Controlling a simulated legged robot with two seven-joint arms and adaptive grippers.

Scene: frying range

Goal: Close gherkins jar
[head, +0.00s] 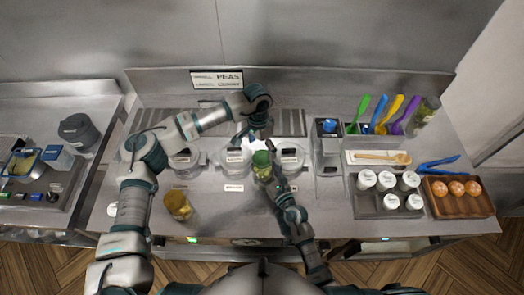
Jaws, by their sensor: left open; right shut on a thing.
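A small glass jar (262,172) with a green top stands upright near the middle of the counter, in front of the row of lidded containers. No label on it is readable, and I cannot tell whether the green is a seated lid or its contents. My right gripper (270,182) reaches up from below and is shut on this jar's side, hiding part of it. My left gripper (256,136) hangs from above, just behind and over the jar's top. It is open, with its fingers small and partly lost against the containers. I see no loose lid clearly.
A jar with yellow-brown contents (178,206) stands at the front left. Another jar (426,112) leans at the back right beside coloured utensils (383,114). White-capped shakers (388,180) and a wooden egg tray (456,212) fill the right. The front counter strip is mostly clear.

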